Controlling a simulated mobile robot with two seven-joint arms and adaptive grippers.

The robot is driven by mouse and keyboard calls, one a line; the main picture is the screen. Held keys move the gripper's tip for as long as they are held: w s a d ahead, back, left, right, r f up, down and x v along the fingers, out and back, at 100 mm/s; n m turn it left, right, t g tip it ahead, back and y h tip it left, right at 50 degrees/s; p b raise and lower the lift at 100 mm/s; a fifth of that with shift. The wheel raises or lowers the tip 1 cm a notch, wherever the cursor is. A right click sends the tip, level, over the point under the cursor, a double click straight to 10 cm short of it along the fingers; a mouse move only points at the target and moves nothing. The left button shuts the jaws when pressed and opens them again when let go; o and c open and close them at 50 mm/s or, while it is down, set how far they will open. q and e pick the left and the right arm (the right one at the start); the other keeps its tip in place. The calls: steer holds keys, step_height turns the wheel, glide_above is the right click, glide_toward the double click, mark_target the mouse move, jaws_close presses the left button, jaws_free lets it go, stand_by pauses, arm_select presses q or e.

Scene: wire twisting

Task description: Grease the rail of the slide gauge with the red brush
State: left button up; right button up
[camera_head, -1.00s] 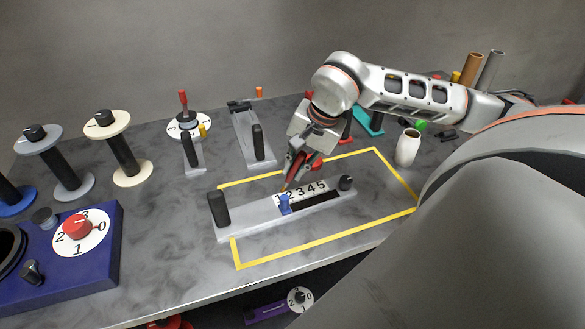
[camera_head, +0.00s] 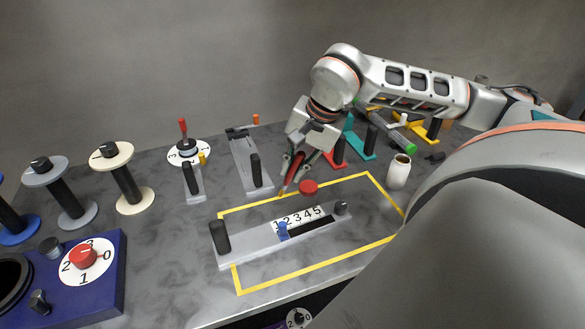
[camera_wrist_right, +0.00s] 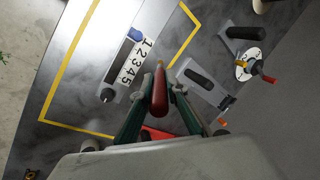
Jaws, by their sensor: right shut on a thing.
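The slide gauge (camera_head: 240,246) lies inside the yellow outline on the bench. It has a white number strip (camera_head: 298,218), a blue slider (camera_head: 283,231) near the 1 and a black knob at each end. My right gripper (camera_head: 292,176) is shut on the red brush (camera_head: 294,168), above the bench behind the gauge. In the right wrist view the brush (camera_wrist_right: 160,98) sits between the fingers, its tan tip pointing away toward the gauge's number strip (camera_wrist_right: 133,62). The tip looks apart from the rail. My left gripper is not in view.
A red round thing (camera_head: 308,187) lies by the yellow line (camera_head: 340,262), near a white jar (camera_head: 398,171). A grey clamp-like fixture (camera_head: 248,160) and a dial stand (camera_head: 190,155) stand behind. Spools (camera_head: 122,178) and a blue dial box (camera_head: 95,275) are at left.

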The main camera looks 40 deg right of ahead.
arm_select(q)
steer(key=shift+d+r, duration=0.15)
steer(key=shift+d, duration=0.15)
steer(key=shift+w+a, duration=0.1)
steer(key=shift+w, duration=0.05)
arm_select(e)
steer(key=shift+r, duration=0.1)
steer(key=shift+w+d+r, duration=0.1)
steer(key=shift+r, duration=0.2)
step_height(320, 180, up, 2)
steer(key=shift+g+y, duration=0.7)
steer(key=shift+s+r+g+y, duration=0.25)
steer(key=shift+r+g+y, duration=0.05)
steer(key=shift+r+g, duration=0.15)
steer(key=f+b, duration=0.1)
steer(key=f, duration=0.2)
steer(key=shift+a+f+n+b, duration=0.2)
steer(key=shift+n+b, duration=0.1)
steer(key=shift+b, duration=0.1)
steer(key=shift+f+b, duration=0.3)
steer(key=shift+b, duration=0.05)
steer(key=shift+f+b, duration=0.3)
steer(key=shift+f, duration=0.05)
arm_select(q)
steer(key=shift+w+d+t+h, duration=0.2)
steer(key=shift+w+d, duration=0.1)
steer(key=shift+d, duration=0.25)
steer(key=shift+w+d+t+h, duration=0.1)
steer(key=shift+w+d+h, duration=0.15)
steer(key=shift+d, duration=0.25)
